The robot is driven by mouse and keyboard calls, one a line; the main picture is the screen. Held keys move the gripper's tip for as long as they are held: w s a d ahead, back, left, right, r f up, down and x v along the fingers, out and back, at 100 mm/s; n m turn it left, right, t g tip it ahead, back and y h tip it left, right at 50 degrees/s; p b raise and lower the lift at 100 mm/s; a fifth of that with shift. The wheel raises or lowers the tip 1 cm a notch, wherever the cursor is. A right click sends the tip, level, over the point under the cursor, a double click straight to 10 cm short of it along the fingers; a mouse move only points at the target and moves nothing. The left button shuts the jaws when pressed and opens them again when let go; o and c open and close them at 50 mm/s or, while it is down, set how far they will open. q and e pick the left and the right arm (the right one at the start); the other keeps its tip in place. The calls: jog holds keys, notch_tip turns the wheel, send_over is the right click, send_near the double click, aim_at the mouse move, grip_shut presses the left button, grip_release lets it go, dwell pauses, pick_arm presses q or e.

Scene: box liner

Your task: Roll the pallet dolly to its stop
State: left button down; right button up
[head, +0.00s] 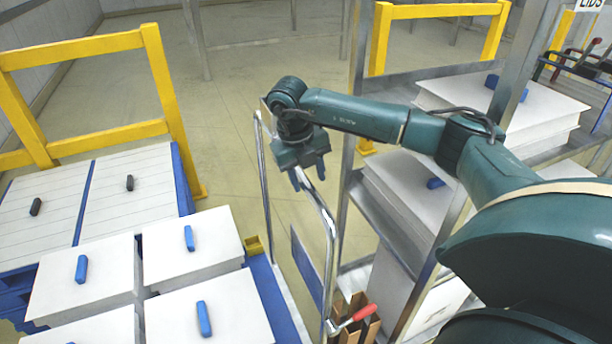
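The pallet dolly shows at the lower left as a blue base (270,300) beneath white boxes (190,245) with blue handles. A chrome push bar (328,225) rises along its right side, with a blue panel (305,268) below it. My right gripper (308,178) points down at the upper part of this bar. Its two fingers are apart, with the bar running between or just behind them; I cannot tell whether they touch it. A small yellow block (254,245) sits at the dolly's far right corner; I cannot tell whether it is the stop. My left gripper is out of view.
A yellow guard rail (160,80) stands at the back left, another (440,11) at the back. A metal rack (385,215) with stacked white boards is close on the right. Floor beyond is clear.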

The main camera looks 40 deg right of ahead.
jog(key=shift+a, duration=0.15)
jog(key=shift+a+r, duration=0.1)
jog(key=shift+r, duration=0.1)
jog(key=v, duration=1.2)
jog(key=shift+r, duration=0.4)
